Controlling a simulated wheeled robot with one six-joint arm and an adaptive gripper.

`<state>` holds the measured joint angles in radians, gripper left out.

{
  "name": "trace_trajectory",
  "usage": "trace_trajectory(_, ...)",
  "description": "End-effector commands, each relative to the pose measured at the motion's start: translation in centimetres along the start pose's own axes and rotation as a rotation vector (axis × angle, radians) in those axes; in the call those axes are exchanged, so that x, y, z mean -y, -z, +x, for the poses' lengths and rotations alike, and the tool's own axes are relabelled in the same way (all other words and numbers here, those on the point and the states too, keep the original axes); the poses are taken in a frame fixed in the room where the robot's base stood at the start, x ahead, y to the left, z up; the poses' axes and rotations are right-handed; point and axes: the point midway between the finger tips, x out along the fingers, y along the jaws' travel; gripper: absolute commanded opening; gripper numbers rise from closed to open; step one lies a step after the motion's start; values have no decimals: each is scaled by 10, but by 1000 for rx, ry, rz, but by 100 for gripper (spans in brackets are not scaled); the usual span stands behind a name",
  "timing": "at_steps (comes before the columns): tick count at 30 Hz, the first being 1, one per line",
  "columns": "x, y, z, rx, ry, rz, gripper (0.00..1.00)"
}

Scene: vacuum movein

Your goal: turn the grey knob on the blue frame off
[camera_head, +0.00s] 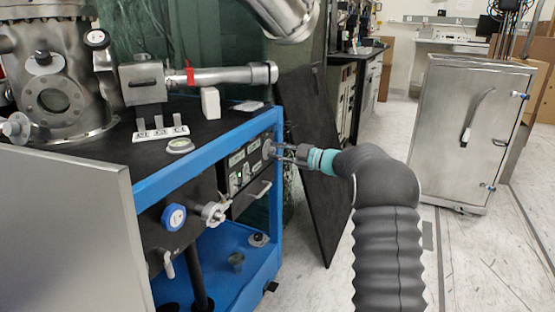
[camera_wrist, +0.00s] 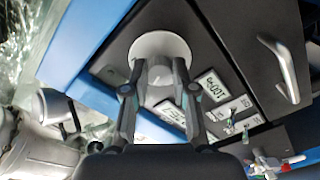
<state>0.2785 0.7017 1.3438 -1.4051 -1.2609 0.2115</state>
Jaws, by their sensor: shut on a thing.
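The grey knob (camera_wrist: 160,73) sits on a pale round disc (camera_wrist: 160,48) on a dark panel. In the wrist view my gripper (camera_wrist: 155,92) has one finger on each side of the knob and is shut on it. In the head view my gripper (camera_head: 276,150) reaches the right end of the panel from the right. The knob (camera_head: 268,148) is small there and partly hidden by the fingers. The blue frame (camera_head: 205,155) surrounds the panel. The knob's exact turn angle cannot be told.
Digital displays (camera_wrist: 211,86) and small switches (camera_wrist: 232,122) sit close to the knob. A metal handle (camera_wrist: 279,65) is on the panel beside them. A dark board (camera_head: 312,150) leans behind my arm. A steel cabinet (camera_head: 465,135) stands at the right, with open floor before it.

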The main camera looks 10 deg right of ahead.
Motion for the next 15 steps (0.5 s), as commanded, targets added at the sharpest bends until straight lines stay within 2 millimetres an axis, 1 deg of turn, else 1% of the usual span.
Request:
trace_trajectory(1, 3, -2, 0, -1, 0, -44, 0)
trace_trajectory(6, 3, -2, 0, -1, 0, -197, 0)
trace_trajectory(15, 2, 0, 0, -1, 0, -406, 0)
